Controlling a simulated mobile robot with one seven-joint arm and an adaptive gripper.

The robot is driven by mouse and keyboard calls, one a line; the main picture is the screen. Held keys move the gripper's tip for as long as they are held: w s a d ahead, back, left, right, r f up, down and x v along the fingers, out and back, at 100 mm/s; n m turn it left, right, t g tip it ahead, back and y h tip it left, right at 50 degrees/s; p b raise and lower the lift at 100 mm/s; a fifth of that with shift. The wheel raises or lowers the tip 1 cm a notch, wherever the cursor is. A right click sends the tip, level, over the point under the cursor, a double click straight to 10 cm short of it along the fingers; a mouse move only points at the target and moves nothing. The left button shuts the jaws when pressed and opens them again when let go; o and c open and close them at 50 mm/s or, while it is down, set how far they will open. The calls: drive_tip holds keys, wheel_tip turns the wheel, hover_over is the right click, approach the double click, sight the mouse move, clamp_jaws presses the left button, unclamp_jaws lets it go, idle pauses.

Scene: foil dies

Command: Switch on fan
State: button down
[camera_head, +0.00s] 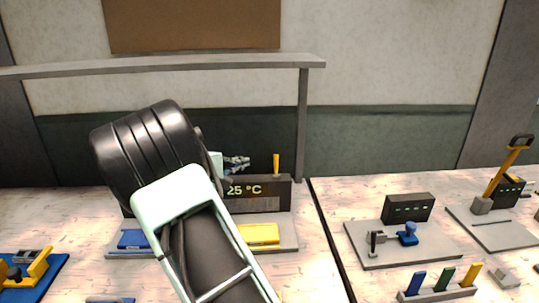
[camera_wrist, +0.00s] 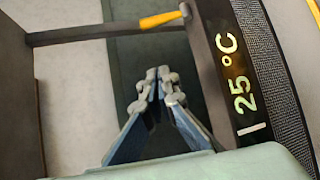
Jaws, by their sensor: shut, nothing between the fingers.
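A dark box with a lit "25 °C" display (camera_head: 255,191) stands on a grey base plate on the bench, partly hidden behind my arm. The display box also shows on the right of the wrist view (camera_wrist: 240,85), turned on its side. An orange lever (camera_head: 276,163) rises from the right end of the box; it shows at the top of the wrist view (camera_wrist: 162,19). My gripper (camera_head: 246,162) is shut and empty, above the box and left of the lever, apart from it. Its fingertips meet in the wrist view (camera_wrist: 160,85). I cannot tell which part is the fan.
A blue block (camera_head: 133,239) and a yellow block (camera_head: 259,234) sit on the base plate. A grey overhead bar (camera_head: 180,65) on a post (camera_head: 303,120) spans behind. To the right are a plate with a blue valve-like part (camera_head: 408,235) and a station with a tall orange lever (camera_head: 508,165).

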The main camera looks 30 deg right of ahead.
sight(276, 166)
idle(0.3)
drive_tip(key=d+p, duration=0.1)
drive_tip(key=d, duration=0.2)
drive_tip(key=d+f, duration=0.1)
drive_tip(key=d, duration=0.2)
drive_tip(key=w+d+p, duration=0.1)
drive_tip(key=d, duration=0.2)
drive_tip(key=shift+f+p, duration=0.25)
drive_tip(key=shift+p, duration=0.1)
drive_tip(key=shift+s+d, duration=0.15)
drive_tip(key=shift+s, duration=0.2)
drive_tip(key=shift+f+b, duration=0.2)
drive_tip(key=shift+b, duration=0.6)
